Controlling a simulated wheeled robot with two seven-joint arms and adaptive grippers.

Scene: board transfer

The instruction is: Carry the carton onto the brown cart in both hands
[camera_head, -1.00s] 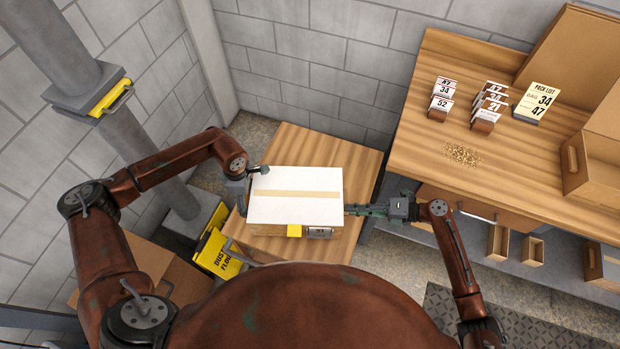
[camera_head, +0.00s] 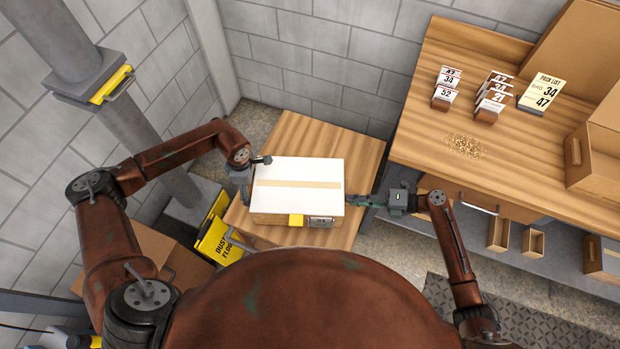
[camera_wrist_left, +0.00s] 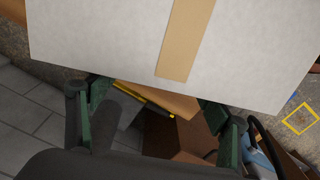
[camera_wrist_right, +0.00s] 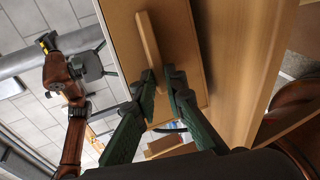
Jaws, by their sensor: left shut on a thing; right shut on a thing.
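The carton (camera_head: 298,178) has a white top with a tan tape strip, and a yellow tag and a small label on its near side. It appears over a wood-topped surface (camera_head: 345,135), which may be the brown cart; I cannot tell whether they touch. My left gripper (camera_head: 255,165) is shut on the carton's left side; in the left wrist view the carton (camera_wrist_left: 110,35) hides the grip point. My right gripper (camera_head: 358,200) is shut on the carton's right side; in the right wrist view its fingers (camera_wrist_right: 165,85) close on a wooden bar (camera_wrist_right: 148,42) there.
A wooden workbench (camera_head: 420,130) stands at the right with number cards (camera_head: 445,90), a pack list (camera_head: 541,93) and an open box (camera_head: 590,150). A yellow sign (camera_head: 215,240) and a brown box-like thing (camera_head: 150,255) are at the lower left. A wall closes the back.

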